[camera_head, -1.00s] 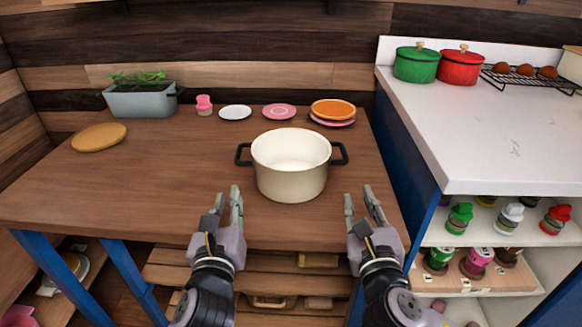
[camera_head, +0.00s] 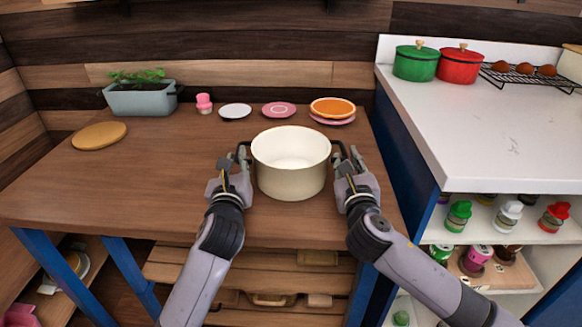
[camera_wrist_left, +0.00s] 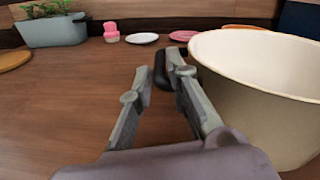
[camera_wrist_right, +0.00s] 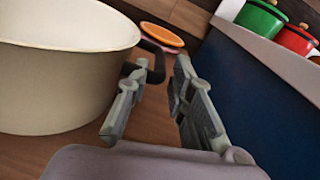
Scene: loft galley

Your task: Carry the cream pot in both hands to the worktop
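The cream pot (camera_head: 291,178) stands upright and empty on the wooden table, close to its front edge. It has a dark loop handle on each side. My left gripper (camera_head: 233,161) is at the pot's left handle; in the left wrist view its fingers are apart, with the dark handle (camera_wrist_left: 160,70) between the tips, nearer the right finger. My right gripper (camera_head: 347,160) is at the right handle; in the right wrist view its fingers are apart, with part of that handle (camera_wrist_right: 154,58) between them. The white worktop (camera_head: 470,135) is to the right, higher than the table.
A green pot (camera_head: 416,65), a red pot (camera_head: 459,67) and a wire rack (camera_head: 530,80) with brown items stand at the worktop's back. Its front is clear. Plates, a pink shaker (camera_head: 204,104), a planter (camera_head: 141,100) and a round board (camera_head: 99,136) are on the wooden table (camera_head: 130,190).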

